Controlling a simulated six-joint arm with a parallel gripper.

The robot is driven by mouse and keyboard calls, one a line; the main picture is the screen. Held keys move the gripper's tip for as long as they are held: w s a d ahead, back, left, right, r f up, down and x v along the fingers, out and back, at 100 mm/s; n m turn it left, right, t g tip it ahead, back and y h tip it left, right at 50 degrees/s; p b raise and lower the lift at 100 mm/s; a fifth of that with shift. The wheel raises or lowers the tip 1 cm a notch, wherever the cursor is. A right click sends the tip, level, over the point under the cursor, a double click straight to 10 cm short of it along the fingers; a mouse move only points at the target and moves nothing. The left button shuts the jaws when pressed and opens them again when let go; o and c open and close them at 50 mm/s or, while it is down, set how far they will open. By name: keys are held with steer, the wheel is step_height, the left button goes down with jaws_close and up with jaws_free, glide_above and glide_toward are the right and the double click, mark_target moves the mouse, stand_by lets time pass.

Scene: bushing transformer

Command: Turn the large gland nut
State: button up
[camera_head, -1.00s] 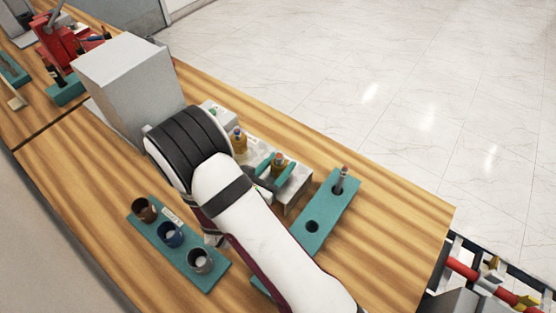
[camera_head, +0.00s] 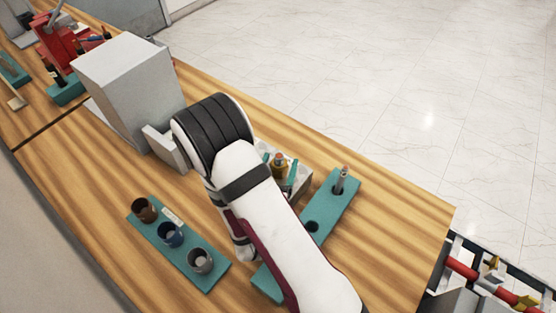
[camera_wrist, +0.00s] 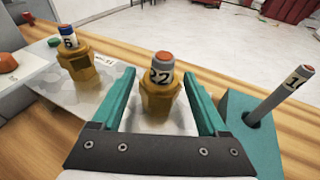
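The large gland nut (camera_wrist: 160,97) is a brass hex piece on the grey fixture, with a numbered white sleeve and an orange-red tip above it. In the head view, its upper part (camera_head: 279,166) shows just beyond my wrist. My gripper (camera_wrist: 159,74) has two teal fingers, one on each side of the nut, with visible gaps on both sides. It is open and holds nothing. In the head view, the fingers (camera_head: 279,168) also stand either side of the nut. A second brass nut (camera_wrist: 79,68) with a blue-banded sleeve sits to the left.
A teal block (camera_wrist: 240,125) holding a numbered grey rod (camera_wrist: 281,98) stands close right of my gripper. A teal holder (camera_head: 193,262) with three round sockets lies at the front left. A grey box (camera_head: 130,85) stands behind. Bare wood lies right of the teal block.

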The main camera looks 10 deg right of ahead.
steer(key=shift+o, duration=1.4)
steer(key=v, duration=0.6)
